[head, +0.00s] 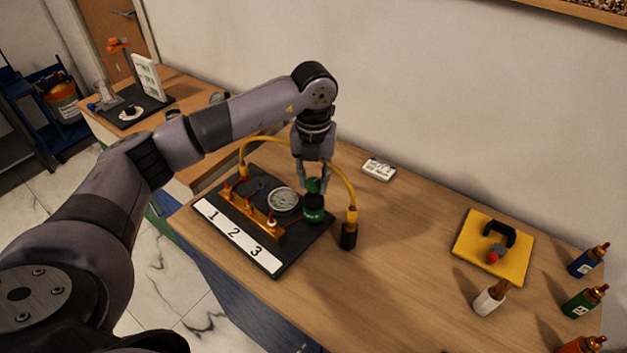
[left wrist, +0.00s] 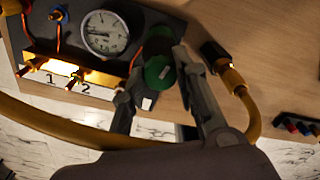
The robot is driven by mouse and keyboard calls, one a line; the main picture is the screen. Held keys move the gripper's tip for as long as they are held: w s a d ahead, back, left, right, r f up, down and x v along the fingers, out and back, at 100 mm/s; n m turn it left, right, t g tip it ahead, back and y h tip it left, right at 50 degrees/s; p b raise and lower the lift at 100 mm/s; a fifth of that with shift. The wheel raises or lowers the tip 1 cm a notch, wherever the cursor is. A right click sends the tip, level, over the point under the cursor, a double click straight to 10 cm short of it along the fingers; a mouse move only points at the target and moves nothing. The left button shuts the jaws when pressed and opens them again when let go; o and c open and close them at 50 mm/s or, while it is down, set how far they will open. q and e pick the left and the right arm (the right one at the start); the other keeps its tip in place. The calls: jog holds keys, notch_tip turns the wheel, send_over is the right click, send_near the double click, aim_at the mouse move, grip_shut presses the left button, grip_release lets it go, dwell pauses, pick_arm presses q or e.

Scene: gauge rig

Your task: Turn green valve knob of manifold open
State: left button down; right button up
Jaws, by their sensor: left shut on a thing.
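The manifold (head: 262,212) is a brass bar with small valves on a black board (head: 275,262) labelled 1, 2 and 3, with a round white gauge (head: 284,201) behind it. The gauge also shows in the left wrist view (left wrist: 105,33). The green knob (head: 313,186) stands on a dark green cylinder (head: 314,214) at the board's right end. My left gripper (head: 312,188) comes down from above and is shut on the green knob. In the left wrist view the knob (left wrist: 159,73) lies between the two fingers, which hide part of its sides. My right gripper is not in view.
A yellow hose (head: 340,180) arches behind my gripper to a black-based fitting (head: 348,236) close on the right. A small white block (head: 379,169) lies behind. A yellow pad (head: 470,250) and several small bottles (head: 582,302) stand at the right. The table's middle is clear.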

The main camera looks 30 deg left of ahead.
aim_at(313, 182)
pick_arm(q)
jog(key=shift+w+r+n+b, duration=0.1)
jog(key=shift+n+b, duration=0.2)
jog(key=shift+n, duration=0.9)
jog(key=c, duration=1.2)
grip_release()
jog(key=shift+c, duration=0.2)
notch_tip(313, 182, up, 12)
